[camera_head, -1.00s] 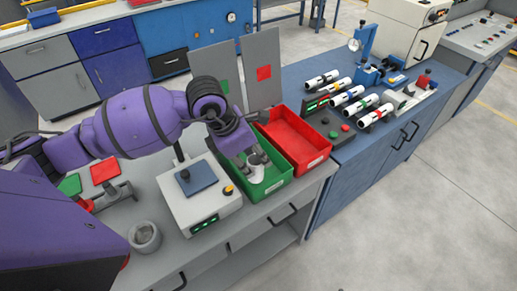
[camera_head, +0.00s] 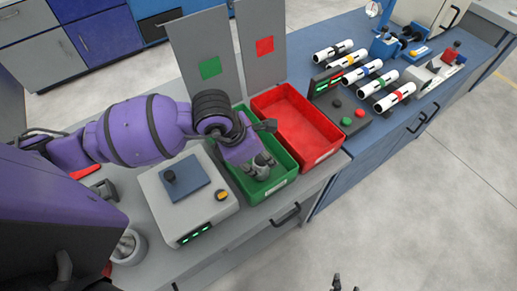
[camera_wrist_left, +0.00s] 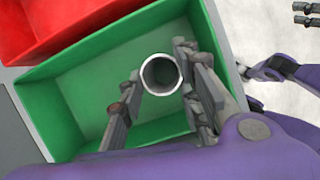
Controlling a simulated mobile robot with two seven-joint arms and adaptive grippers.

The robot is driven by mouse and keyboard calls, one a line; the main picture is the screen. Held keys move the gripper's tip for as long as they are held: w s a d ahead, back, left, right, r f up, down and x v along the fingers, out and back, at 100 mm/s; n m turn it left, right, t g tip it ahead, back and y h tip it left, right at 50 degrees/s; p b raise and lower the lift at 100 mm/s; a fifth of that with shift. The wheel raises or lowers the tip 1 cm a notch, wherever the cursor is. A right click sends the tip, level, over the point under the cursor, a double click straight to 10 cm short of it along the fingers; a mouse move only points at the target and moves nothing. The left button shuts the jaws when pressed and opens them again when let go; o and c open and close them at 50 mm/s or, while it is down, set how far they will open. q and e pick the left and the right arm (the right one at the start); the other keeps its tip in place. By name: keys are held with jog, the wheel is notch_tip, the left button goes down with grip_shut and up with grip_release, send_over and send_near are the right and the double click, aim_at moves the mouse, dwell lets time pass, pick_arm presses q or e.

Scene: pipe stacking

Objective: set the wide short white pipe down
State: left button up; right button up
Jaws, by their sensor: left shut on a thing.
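My left gripper (camera_head: 262,165) is inside or just above the green bin (camera_head: 277,186), pointing down. In the left wrist view its two fingers stand on either side of the wide short white pipe (camera_wrist_left: 160,75) and are shut on it. The pipe is upright, seen end-on as a pale ring, over the bin's green floor. I cannot tell whether its lower end touches the floor. In the head view the gripper hides most of the pipe. My right gripper (camera_head: 345,284) shows only at the bottom edge, empty, with its fingertips apart; it also shows in the left wrist view (camera_wrist_left: 304,13).
An empty red bin (camera_head: 297,128) stands beside the green one. A white scale-like box (camera_head: 187,203) is on the left, with a grey cup (camera_head: 130,248) nearer. Grey panels (camera_head: 207,65) rise behind. Several banded white pipes (camera_head: 364,80) lie on the blue bench.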

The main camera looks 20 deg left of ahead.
pick_arm(q)
jog(key=shift+a, duration=0.15)
grip_shut()
jog(key=shift+s, duration=0.15)
jog(key=shift+d+f, duration=0.1)
jog(key=shift+d, duration=0.1)
jog(key=o, duration=0.8)
grip_release()
jog(key=o, duration=0.4)
jog(key=shift+a, duration=0.1)
pick_arm(e)
jog(key=shift+w+r, duration=0.25)
jog(key=shift+w, duration=0.1)
jog(key=shift+s+d, duration=0.1)
jog(key=shift+d, duration=0.05)
